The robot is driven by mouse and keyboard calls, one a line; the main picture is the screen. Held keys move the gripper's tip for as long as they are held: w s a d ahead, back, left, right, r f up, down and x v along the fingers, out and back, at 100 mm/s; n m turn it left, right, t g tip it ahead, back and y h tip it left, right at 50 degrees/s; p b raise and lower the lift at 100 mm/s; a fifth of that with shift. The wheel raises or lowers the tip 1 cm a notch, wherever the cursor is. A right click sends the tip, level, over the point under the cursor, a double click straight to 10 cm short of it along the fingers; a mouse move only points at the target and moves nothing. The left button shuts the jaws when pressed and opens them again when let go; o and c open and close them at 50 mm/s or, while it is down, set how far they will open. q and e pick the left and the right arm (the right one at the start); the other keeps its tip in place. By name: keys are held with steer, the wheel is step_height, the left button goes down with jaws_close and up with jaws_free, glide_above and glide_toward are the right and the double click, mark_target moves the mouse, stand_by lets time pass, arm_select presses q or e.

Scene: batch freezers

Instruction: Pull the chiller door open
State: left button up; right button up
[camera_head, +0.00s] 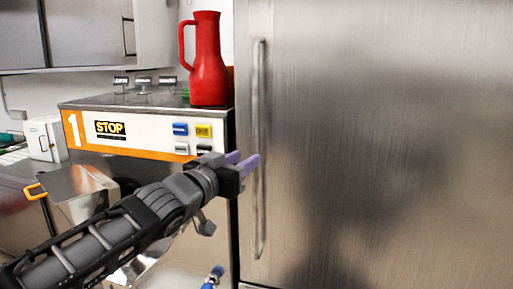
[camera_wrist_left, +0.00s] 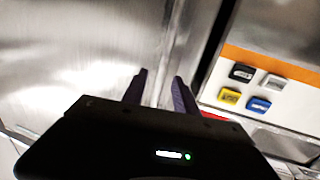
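The chiller door (camera_head: 385,140) is a large brushed-metal panel filling the right of the head view, and it looks shut. Its long vertical bar handle (camera_head: 260,100) runs near the door's left edge. My left gripper (camera_head: 242,160) has purple fingers and reaches in from the left, its tips close to the lower middle of the handle. In the left wrist view the fingers (camera_wrist_left: 159,88) are apart. The handle (camera_wrist_left: 178,45) lines up with the gap between them; I cannot tell whether they touch it. My right gripper is not in view.
Left of the door stands a machine with an orange-and-white panel (camera_head: 90,145) and coloured buttons, which also show in the left wrist view (camera_wrist_left: 257,86). A red jug (camera_head: 208,65) stands on its top, near the door. The space before the door looks clear.

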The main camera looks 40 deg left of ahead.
mark_target(255, 149)
arm_select(q)
steer(key=shift+s+a+r, duration=0.15)
steer(key=shift+a+r, duration=0.05)
steer(key=shift+r, duration=0.05)
steer(key=w, duration=0.5)
steer(key=w+a, duration=0.1)
steer(key=w, duration=0.1)
steer(key=shift+w, duration=0.4)
steer(key=shift+c, duration=0.2)
jaws_close()
stand_by(1.0)
